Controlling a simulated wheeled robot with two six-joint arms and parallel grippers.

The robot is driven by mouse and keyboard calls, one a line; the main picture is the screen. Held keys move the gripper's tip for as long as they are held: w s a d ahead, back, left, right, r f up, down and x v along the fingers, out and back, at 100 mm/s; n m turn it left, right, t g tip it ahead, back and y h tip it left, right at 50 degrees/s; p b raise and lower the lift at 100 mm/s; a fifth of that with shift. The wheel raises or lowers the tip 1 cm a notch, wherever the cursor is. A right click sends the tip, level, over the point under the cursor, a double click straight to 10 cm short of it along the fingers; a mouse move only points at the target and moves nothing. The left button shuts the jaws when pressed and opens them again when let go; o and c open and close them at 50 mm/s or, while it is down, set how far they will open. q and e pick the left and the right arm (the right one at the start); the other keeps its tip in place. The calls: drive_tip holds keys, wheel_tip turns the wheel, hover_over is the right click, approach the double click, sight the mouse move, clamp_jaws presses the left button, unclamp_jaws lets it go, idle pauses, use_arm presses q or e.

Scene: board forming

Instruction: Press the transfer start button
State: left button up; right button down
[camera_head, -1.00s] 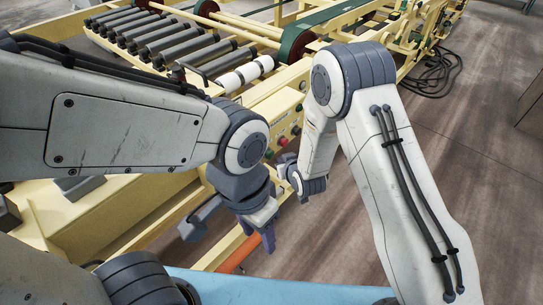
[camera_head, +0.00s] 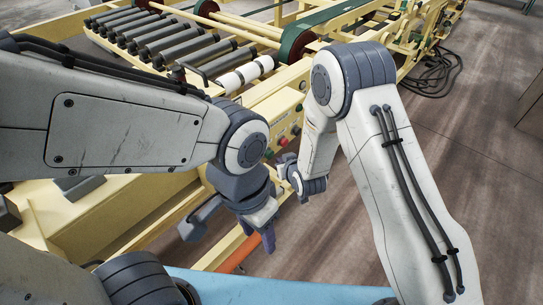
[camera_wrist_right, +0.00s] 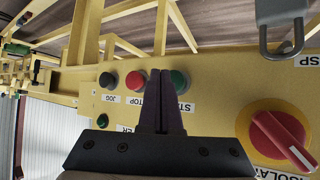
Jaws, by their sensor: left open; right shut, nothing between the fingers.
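The green start button (camera_wrist_right: 180,82) is on the yellow control panel, just right of my right gripper's fingertips (camera_wrist_right: 161,73) in the right wrist view. The fingers are shut together, empty, and partly cover the button and the labels below. Whether they touch the panel cannot be told. A red button (camera_wrist_right: 134,79) and a black button (camera_wrist_right: 107,80) marked JOG are to the left. My left gripper (camera_head: 266,240) is open, low over the blue surface's back edge.
A red and yellow isolator switch (camera_wrist_right: 278,135) is at the right of the panel, with a padlock (camera_wrist_right: 283,28) above it. A small green button or lamp (camera_wrist_right: 103,119) is at the lower left. Roller conveyors (camera_head: 165,40) lie behind. Bare floor (camera_head: 470,150) is on the right.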

drive_tip(key=shift+w+a, duration=0.1)
drive_tip(key=shift+a, duration=0.05)
idle(0.5)
drive_tip(key=shift+w+a, duration=0.2)
drive_tip(key=shift+w+a, duration=0.25)
drive_tip(key=shift+a, duration=0.15)
idle(0.8)
drive_tip(key=shift+s+d+b, duration=0.3)
drive_tip(key=shift+s+d, duration=0.25)
drive_tip(key=shift+d, duration=0.2)
drive_tip(key=s+d, duration=0.3)
drive_tip(key=d, duration=0.2)
drive_tip(key=shift+s+b, duration=0.25)
drive_tip(key=shift+b, duration=0.05)
